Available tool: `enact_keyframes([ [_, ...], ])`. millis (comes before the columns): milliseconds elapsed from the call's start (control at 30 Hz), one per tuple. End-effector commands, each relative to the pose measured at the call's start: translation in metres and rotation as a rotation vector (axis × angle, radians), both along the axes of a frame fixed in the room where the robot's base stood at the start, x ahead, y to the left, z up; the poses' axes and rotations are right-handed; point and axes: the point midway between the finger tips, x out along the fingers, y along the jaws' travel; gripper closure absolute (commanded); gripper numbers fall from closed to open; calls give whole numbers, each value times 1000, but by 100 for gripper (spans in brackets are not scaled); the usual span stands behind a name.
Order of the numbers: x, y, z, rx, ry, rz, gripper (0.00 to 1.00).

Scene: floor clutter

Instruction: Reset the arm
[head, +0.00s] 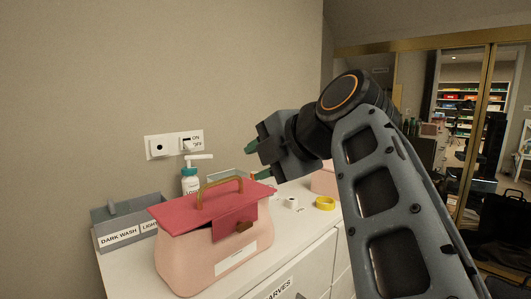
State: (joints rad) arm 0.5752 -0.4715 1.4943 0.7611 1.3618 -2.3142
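My arm (380,190) rises from the lower right and bends at a dark joint with an orange ring. My gripper (256,160) hangs at its far end, pointing left toward the wall. Its two green-tipped fingers stand apart, and nothing shows between them. It is over the back part of a white dresser top, above and behind a pink bag (208,258) with a red lid and tan handle. The gripper appears clear of the bag.
On the dresser are a grey labelled bin (120,236), a pump bottle (190,180), a white roll (292,203) and a yellow tape ring (325,203). A switch plate (174,144) is on the wall. Gold-framed mirrors or doors (484,110) stand at right.

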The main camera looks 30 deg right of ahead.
Motion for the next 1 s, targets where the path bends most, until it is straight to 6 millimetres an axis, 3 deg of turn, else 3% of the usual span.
enact_keyframes([
  [767, -8, -2, 9, -1, -1, 1, 62],
  [867, -8, -2, 26, -1, -1, 1, 62],
  [1000, -8, -2, 75, -1, -1, 1, 62],
])
